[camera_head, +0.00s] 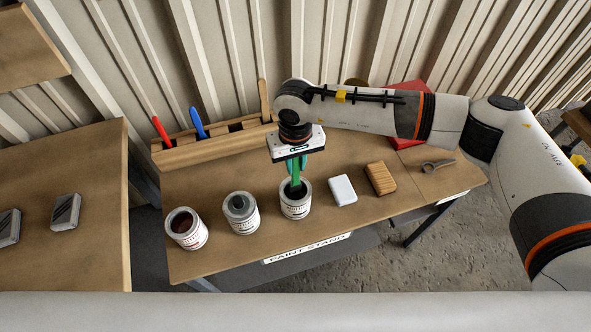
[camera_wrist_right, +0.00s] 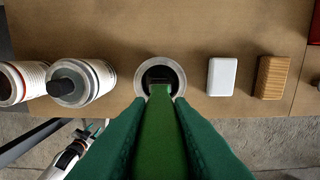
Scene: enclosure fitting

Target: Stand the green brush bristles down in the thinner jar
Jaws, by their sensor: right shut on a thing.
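My right gripper (camera_head: 296,163) is shut on the green brush (camera_head: 296,178) above the right-hand jar of the three. The brush is upright, bristles down, and its dark lower end is at the mouth of this open jar (camera_head: 295,211). How deep it reaches is hidden. In the right wrist view the brush (camera_wrist_right: 159,125) runs between my fingers toward the dark opening of the jar (camera_wrist_right: 177,72). I cannot read the jar's label. My left gripper is absent from the head view; what seems to be my left arm shows small at the lower left of the wrist view.
Left of it stand a grey-topped can (camera_head: 243,220) and an open can with reddish-brown contents (camera_head: 187,232). A white block (camera_head: 342,190) and a wooden block (camera_head: 380,179) lie to the right. A wooden rack (camera_head: 215,148) with red and blue handles stands behind.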

